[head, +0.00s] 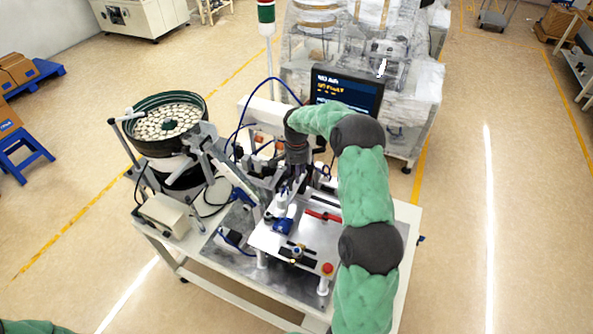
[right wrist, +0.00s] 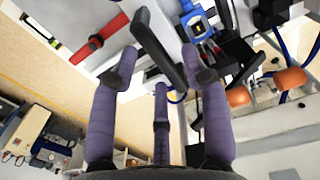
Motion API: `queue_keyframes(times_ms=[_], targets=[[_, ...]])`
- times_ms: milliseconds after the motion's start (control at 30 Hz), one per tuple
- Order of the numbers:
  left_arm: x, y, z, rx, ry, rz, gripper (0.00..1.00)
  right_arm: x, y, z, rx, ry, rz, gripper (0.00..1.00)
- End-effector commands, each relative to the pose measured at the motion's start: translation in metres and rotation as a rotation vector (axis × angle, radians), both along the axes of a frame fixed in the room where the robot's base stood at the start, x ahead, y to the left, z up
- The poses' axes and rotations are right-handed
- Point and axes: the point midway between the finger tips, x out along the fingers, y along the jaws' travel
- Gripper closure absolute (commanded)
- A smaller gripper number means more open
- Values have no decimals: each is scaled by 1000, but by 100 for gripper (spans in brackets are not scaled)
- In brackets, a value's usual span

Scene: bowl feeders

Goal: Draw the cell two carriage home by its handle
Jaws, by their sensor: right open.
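My right gripper (head: 294,184) hangs fingers-down over the back of the small white plate fixture (head: 318,236) on the bench. In the right wrist view its purple fingers (right wrist: 160,76) are spread open. A black bar (right wrist: 158,42) lies between the dark fingertips; it may be the carriage handle, and I cannot tell whether the fingers touch it. A red bar (head: 322,215) lies on the plate, and it also shows in the right wrist view (right wrist: 98,40). A blue part (head: 284,226) sits left of it. The carriage itself is mostly hidden by the gripper. My left gripper is out of view.
A bowl feeder (head: 168,122) full of pale discs stands at the bench's left, with a sloping track towards the fixture. A grey box (head: 165,215) and cables lie nearby. A screen (head: 346,92) stands behind my arm. A red button (head: 327,268) is at the plate's front corner.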

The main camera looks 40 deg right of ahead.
Motion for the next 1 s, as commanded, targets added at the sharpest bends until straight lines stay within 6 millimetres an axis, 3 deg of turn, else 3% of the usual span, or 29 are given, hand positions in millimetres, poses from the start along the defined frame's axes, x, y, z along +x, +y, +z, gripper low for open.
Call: queue_keyframes(times_ms=[267, 400, 433, 767, 1000], targets=[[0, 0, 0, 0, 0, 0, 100, 0, 0, -1, 0, 0, 0, 56], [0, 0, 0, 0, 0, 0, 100, 0, 0, -1, 0, 0, 1, 96], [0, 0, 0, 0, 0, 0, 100, 0, 0, -1, 0, 0, 1, 100], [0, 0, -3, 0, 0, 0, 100, -6, -3, -2, 0, 0, 0, 100], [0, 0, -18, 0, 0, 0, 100, -43, -23, -3, -1, 2, -3, 100]])
